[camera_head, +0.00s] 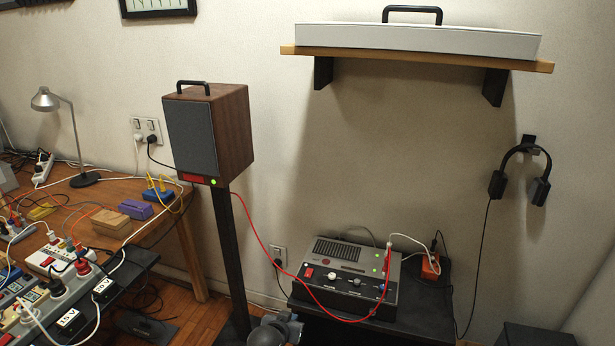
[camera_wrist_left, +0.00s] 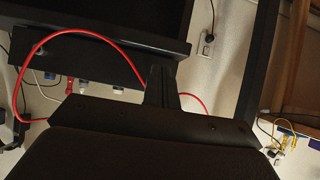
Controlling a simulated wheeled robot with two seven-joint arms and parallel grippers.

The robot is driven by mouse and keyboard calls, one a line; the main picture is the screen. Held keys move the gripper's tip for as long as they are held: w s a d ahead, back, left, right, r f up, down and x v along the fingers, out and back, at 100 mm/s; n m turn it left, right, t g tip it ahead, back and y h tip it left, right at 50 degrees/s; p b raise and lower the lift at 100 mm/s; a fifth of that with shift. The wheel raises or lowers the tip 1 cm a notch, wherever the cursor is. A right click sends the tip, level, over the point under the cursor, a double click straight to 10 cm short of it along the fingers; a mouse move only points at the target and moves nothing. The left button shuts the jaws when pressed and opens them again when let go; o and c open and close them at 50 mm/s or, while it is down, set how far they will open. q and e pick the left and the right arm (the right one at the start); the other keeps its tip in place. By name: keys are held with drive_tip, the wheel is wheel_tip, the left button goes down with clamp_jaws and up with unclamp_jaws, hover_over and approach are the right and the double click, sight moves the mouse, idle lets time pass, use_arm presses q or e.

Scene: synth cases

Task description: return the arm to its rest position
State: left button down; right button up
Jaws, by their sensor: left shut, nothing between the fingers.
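My left arm (camera_head: 275,330) shows at the bottom edge of the head view as a grey rounded part, just right of the foot of the speaker stand and in front of the low black table. Only a small piece of it is in frame there. In the left wrist view my left gripper (camera_wrist_left: 161,80) is a dark shape above a broad black body. Its fingers are shut with nothing between them. A red cable (camera_wrist_left: 85,34) loops behind it and passes close to the fingers in the picture; I cannot tell whether they touch. My right gripper is not in view.
A wooden speaker (camera_head: 233,130) stands on a black post (camera_head: 230,250). A grey control box (camera_head: 345,275) sits on the low table, with a red cable (camera_head: 262,240) running to it. A cable-filled desk (camera_head: 180,200) is left. Headphones (camera_head: 538,190) hang right, below a shelf (camera_head: 420,60).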

use_arm(q)
drive_tip(key=s+a+r+g+y, duration=0.1)
drive_tip(key=s+a+r+g, duration=0.15)
drive_tip(key=s, duration=0.75)
drive_tip(key=s+a+r+n+g, duration=0.1)
drive_tip(key=s+a+r+g, duration=0.15)
drive_tip(key=s, duration=0.65)
drive_tip(key=s+a+r+g+y, duration=0.1)
drive_tip(key=s+a, duration=0.2)
drive_tip(key=s, duration=0.7)
drive_tip(key=s+a+f+g+p, duration=0.1)
drive_tip(key=s+f, duration=0.3)
drive_tip(key=s, duration=0.7)
drive_tip(key=shift+s+f+g, duration=0.3)
drive_tip(key=shift+f+g, duration=0.1)
drive_tip(key=shift+g, duration=0.3)
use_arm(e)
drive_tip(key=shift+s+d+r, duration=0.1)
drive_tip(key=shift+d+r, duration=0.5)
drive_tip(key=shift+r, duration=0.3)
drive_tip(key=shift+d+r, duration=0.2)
use_arm(q)
drive_tip(key=shift+n, duration=0.3)
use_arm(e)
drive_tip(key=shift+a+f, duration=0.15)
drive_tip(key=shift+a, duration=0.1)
use_arm(q)
drive_tip(key=shift+a, duration=0.1)
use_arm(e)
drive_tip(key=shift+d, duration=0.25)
